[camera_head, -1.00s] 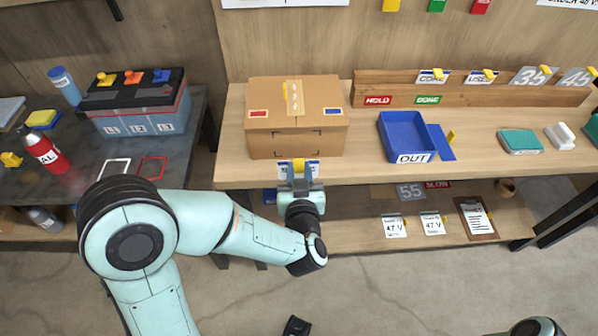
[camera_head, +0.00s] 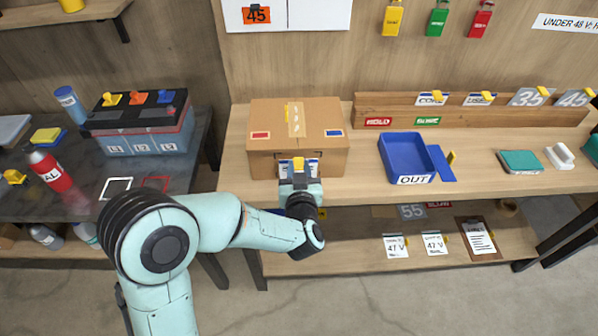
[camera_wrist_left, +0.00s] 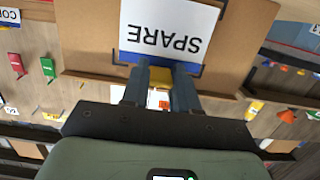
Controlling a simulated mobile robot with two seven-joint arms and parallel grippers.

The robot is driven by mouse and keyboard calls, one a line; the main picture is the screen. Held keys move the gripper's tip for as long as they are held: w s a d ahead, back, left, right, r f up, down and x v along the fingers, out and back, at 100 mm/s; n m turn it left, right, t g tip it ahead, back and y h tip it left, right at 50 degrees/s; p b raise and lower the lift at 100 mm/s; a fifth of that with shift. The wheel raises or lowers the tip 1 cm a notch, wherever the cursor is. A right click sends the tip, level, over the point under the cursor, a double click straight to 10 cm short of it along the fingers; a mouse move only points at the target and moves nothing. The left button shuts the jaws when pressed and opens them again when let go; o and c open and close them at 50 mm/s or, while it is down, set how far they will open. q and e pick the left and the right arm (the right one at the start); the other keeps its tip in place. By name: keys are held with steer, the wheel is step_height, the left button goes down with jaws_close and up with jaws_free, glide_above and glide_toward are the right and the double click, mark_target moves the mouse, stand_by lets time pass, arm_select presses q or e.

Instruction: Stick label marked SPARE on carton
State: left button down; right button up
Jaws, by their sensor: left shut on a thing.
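The brown carton (camera_head: 270,163) stands closed on the workbench, its front face toward me. My left gripper (camera_head: 299,170) is just in front of the lower middle of that face. It is shut on the yellow tab of the white label, which has a blue band. In the left wrist view the SPARE label (camera_wrist_left: 168,25) reads upside down, held by its yellow tab (camera_wrist_left: 161,76) between the fingers. The carton face (camera_wrist_left: 92,40) is right behind the label; I cannot tell whether they touch. My right gripper is out of view.
A blue OUT tray (camera_head: 407,157) stands right of the carton. A wooden rack (camera_head: 470,114) with tabbed labels is behind it. A dark side table with a battery (camera_head: 140,125) is at left. A lower shelf (camera_head: 350,245) holds 47 V cards.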

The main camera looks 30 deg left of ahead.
arm_select(q)
steer(key=shift+w+a, duration=0.35)
steer(key=shift+w, duration=0.15)
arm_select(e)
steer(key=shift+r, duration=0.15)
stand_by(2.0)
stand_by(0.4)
arm_select(q)
steer(key=shift+c, duration=1.5)
jaws_free()
steer(key=shift+d, duration=0.1)
steer(key=f+v, duration=0.1)
steer(key=v, duration=0.5)
steer(key=shift+s+d, duration=0.2)
steer(key=shift+s, duration=0.2)
steer(key=shift+s, duration=0.1)
steer(key=b+v, duration=0.6)
steer(key=v, duration=0.7)
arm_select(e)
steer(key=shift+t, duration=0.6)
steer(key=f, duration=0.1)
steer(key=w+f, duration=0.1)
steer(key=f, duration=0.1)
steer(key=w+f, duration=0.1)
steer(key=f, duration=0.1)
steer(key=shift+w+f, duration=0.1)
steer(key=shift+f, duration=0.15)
